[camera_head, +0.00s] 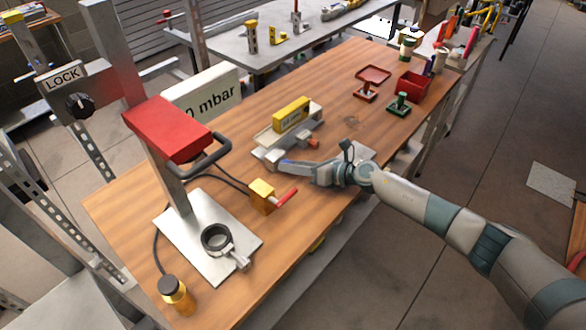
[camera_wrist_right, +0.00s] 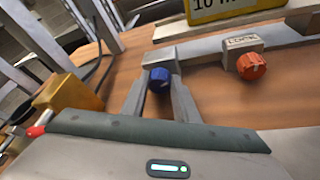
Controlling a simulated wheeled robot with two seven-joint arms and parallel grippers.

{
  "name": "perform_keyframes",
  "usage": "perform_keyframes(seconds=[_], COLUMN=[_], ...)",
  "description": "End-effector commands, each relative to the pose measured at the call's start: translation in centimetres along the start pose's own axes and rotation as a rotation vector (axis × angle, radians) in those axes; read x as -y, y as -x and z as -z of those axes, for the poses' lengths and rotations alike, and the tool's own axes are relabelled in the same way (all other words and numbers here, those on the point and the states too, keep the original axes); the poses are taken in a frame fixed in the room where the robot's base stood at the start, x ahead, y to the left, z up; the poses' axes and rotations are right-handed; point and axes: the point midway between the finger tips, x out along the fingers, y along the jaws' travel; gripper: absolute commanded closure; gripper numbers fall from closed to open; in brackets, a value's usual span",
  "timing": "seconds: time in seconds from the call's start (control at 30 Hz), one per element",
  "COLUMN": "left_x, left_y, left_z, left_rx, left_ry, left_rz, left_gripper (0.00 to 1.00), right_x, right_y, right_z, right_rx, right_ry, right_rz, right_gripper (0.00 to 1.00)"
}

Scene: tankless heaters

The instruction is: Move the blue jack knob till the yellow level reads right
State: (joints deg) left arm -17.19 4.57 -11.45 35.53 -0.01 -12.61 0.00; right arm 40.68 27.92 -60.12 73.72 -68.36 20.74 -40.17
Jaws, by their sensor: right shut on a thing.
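The yellow level (camera_head: 291,114) lies on a pale metal bar on the wooden bench in the head view. Part of the level shows at the top of the right wrist view (camera_wrist_right: 226,8), with cut-off black print starting "10". The blue jack knob (camera_wrist_right: 159,79) is below the bar's left end in the right wrist view. My right gripper (camera_wrist_right: 159,97) has a finger on each side of the knob and is shut on it. In the head view my right gripper (camera_head: 284,166) reaches the bar's near end from the right. The level's bubble is too small to read. My left gripper is out of view.
A yellow block with a red handle (camera_head: 263,196) is near the front. A red-headed press (camera_head: 168,128) stands left. A red bin (camera_head: 412,87) and stamps stand farther back.

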Motion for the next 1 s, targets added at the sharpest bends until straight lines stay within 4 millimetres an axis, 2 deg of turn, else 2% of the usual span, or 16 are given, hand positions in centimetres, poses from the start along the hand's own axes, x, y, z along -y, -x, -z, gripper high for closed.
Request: perform_keyframes(seconds=[0.27, 0.3, 0.37, 0.77, 1.0], left_x=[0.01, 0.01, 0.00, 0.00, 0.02], left_y=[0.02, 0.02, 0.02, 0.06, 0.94], left_z=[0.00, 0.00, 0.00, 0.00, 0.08], left_rx=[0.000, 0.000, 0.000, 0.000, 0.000], left_ry=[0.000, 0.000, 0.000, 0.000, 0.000], left_rz=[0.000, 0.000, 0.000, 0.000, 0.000], left_gripper=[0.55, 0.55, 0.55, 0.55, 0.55], right_x=[-0.03, -0.03, -0.03, 0.00, -0.15], right_y=[-0.01, -0.01, -0.01, 0.01, 0.09], right_z=[-0.04, -0.04, -0.04, 0.03, -0.14], right_rx=[0.000, 0.000, 0.000, -0.001, -0.003], right_ry=[0.000, 0.000, 0.000, 0.001, 0.038], right_rz=[0.000, 0.000, 0.000, 0.001, 0.017], right_gripper=[0.95, 0.68, 0.54, 0.54, 0.54])
